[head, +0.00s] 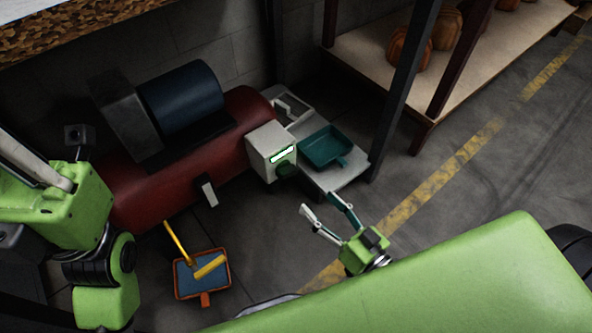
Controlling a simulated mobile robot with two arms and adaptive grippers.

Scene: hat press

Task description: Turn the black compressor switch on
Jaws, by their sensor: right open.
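The compressor is a red tank (225,125) with a dark blue motor (183,98) on top, standing against the wall. A pale control box (268,143) with a lit green-white display (282,155) sits at its right end. A dark round part (288,171) shows just below the display; I cannot tell whether it is the black switch or which way it is set. My right gripper (320,204) is open and empty, below and to the right of the box, apart from it. My left arm shows at the left edge, but its gripper cannot be made out.
A teal dustpan (325,146) lies on a pale low platform (350,172) right of the box. An orange-rimmed dustpan (202,290) with a yellow brush lies on the floor. A dark post (405,90) stands at right, beside a wooden shelf (370,55).

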